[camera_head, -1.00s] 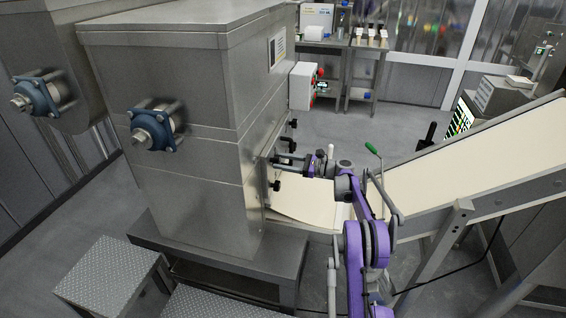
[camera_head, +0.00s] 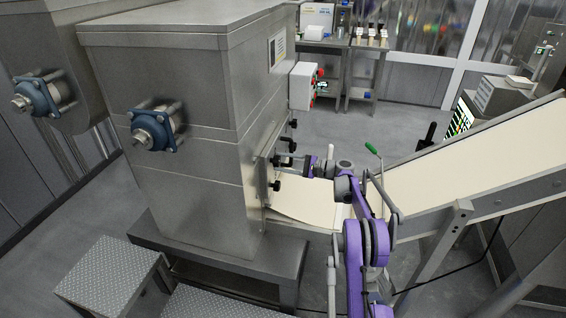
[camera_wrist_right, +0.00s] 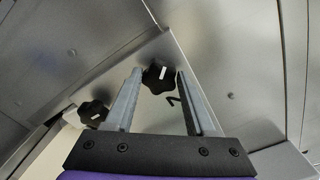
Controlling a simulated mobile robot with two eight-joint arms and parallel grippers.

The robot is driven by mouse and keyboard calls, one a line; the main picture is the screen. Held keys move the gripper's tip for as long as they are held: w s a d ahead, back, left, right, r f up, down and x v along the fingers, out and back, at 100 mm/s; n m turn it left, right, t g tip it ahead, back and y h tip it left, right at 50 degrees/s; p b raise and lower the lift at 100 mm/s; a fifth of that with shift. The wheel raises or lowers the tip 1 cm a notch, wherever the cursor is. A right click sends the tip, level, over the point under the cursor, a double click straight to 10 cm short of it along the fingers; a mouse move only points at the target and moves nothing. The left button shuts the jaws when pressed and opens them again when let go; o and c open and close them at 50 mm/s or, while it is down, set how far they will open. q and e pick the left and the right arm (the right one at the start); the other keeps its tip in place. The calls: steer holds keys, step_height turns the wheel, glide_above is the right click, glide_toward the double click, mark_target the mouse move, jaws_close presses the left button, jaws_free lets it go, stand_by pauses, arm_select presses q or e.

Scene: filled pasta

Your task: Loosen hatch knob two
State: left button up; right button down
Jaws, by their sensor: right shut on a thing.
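A steel hatch plate (camera_head: 267,172) with several black knobs is on the side of the large machine. In the right wrist view a black lobed knob (camera_wrist_right: 157,75) with a white mark sits between the fingertips of my right gripper (camera_wrist_right: 158,76), which is shut on it. In the head view my right gripper (camera_head: 286,163) reaches the hatch from the right; the held knob is hard to make out there. Another black knob (camera_wrist_right: 93,114) with a white mark is at lower left in the wrist view, outside the fingers. My left gripper is not in view.
A pale conveyor belt (camera_head: 455,150) runs up to the right. A control box (camera_head: 302,86) with red buttons is above the hatch. Steel steps (camera_head: 110,272) stand at front left.

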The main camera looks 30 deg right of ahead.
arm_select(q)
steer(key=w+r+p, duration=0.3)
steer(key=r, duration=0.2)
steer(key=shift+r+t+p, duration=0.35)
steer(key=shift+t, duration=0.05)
arm_select(e)
steer(key=shift+f+n, duration=0.15)
steer(key=shift+n, duration=5.75)
steer(key=shift+f+n, duration=0.1)
steer(key=shift+n, duration=5.8)
steer(key=shift+c, duration=1.3)
jaws_free()
steer(key=shift+d, duration=0.1)
